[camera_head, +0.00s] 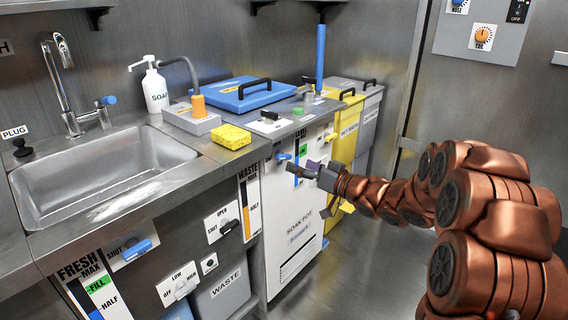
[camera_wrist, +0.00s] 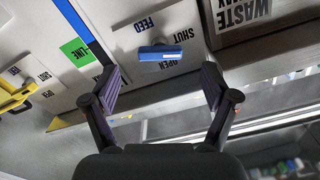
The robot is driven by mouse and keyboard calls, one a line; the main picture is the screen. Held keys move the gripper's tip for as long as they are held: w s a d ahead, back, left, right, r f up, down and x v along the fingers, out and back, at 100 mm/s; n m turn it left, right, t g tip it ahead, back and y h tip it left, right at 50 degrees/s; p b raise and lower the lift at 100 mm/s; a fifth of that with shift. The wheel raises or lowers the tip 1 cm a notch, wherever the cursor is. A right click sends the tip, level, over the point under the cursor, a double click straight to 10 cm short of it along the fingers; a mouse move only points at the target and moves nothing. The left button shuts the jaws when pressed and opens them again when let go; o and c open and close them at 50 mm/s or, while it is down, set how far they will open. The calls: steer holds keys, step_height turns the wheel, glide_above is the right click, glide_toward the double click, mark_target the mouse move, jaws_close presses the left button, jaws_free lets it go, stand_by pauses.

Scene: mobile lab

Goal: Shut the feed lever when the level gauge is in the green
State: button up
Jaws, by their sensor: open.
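The feed lever (camera_wrist: 162,53) is a blue handle on a white plate with upside-down words FEED, SHUT and OPEN in the wrist view. It lies level in the picture, between SHUT and OPEN; I cannot tell its exact setting. It also shows in the head view (camera_head: 283,157). The level gauge (camera_wrist: 80,22) is left of it, with a blue column and a green LINE mark. In the head view my gripper (camera_head: 307,170) is before the white cabinet.
A yellow handle (camera_wrist: 15,98) sits left in the wrist view. The sink (camera_head: 100,180), yellow sponge (camera_head: 231,137) and blue-lidded box (camera_head: 240,93) are on or along the counter. Another blue lever (camera_head: 137,250) is below the sink. Open floor lies before the cabinets.

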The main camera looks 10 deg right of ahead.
mark_target(286, 159)
steer(key=shift+b+x, duration=0.95)
steer(key=shift+x, duration=2.4)
steer(key=shift+d, duration=0.1)
steer(key=c, duration=1.2)
